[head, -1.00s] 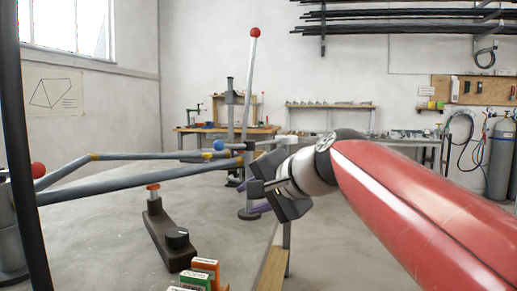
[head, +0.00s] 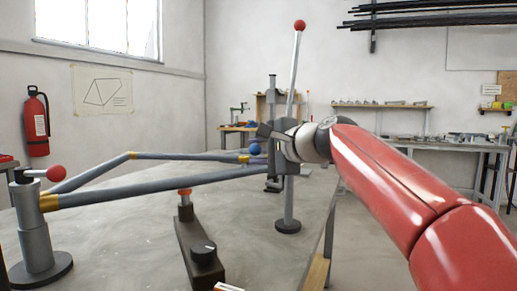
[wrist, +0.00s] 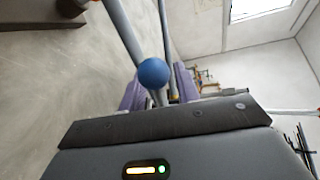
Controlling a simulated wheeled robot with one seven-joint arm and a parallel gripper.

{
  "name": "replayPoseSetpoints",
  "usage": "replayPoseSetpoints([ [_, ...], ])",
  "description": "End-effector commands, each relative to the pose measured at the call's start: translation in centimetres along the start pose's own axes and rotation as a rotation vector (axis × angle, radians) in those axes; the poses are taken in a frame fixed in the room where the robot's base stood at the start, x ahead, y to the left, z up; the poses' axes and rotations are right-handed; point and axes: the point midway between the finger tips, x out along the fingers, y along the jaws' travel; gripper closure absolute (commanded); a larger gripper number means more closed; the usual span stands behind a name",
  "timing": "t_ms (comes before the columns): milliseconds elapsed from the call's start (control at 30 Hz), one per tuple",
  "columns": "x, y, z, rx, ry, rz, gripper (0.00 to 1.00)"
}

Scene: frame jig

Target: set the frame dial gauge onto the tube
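A long dark device (head: 200,250) with a black knob and an orange-capped post stands on the grey surface in the head view; I cannot tell for sure that it is the dial gauge. Grey tubes with yellow bands run from the left post toward the upright at the middle; the front tube (head: 150,186) is the nearest. My gripper (wrist: 160,90) shows two purple fingers standing apart in the wrist view, with a blue ball (wrist: 153,73) seen between them. No held thing shows. In the head view my gripper is beside the upright, its fingers mostly hidden.
A red-balled lever (head: 295,65) rises behind my gripper. A grey post (head: 35,235) with a red-balled handle stands at the left. A stand with a round foot (head: 288,227) is below my arm. The surface between the dark device and this stand is clear.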

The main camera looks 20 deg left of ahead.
Motion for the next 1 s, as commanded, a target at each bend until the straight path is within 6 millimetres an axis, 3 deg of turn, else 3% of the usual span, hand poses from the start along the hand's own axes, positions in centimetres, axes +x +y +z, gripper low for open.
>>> replayPoseSetpoints([
  [267,0.20,0.02,-0.03,-0.001,0.001,0.000,0.68],
  [500,0.18,0.02,-0.03,-0.001,0.001,0.000,0.99],
  [1000,-0.08,0.14,-0.06,-0.007,-0.024,0.004,1.00],
])
